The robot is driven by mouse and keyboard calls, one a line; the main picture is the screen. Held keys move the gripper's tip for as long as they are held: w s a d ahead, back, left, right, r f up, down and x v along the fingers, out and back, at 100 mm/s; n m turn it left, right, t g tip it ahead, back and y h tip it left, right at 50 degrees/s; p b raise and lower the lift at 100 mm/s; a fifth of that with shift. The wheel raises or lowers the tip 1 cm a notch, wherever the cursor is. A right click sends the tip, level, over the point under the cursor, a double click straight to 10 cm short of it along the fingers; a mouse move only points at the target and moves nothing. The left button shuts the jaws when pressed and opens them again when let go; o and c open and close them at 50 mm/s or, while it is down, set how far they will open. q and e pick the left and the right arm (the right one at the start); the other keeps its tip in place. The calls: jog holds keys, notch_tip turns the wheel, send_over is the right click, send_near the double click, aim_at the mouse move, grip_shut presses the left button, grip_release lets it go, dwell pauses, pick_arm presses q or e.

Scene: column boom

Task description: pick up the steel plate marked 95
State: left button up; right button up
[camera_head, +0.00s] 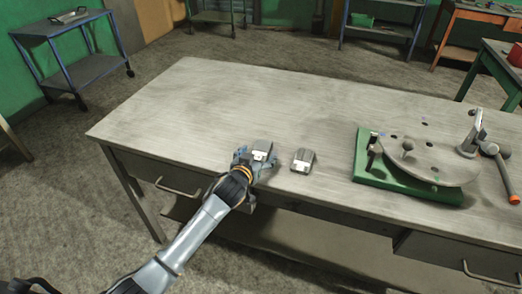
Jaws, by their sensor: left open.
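Two small dark grey steel pieces with pale front faces lie on the workbench (210,100). One steel piece (263,146) is at the fingers of my left gripper (254,160). The other steel piece (304,157) lies a little to the right, apart from the gripper. Any numbers on them are too small to read, so I cannot tell which is marked 95. My left gripper is open at the bench's near edge, with its fingers close around or beside the left piece. It partly hides that piece, and I cannot tell if they touch. My right gripper is not in view.
A green-based fixture (400,185) with a round grey plate and an orange-tipped lever stands on the bench to the right. The bench's left and far parts are clear. A blue-framed trolley (75,60) stands at the back left.

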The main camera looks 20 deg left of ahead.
pick_arm(q)
jog(key=shift+w+f, duration=0.1)
jog(key=shift+w, duration=0.25)
grip_shut()
jog(key=shift+r, duration=0.2)
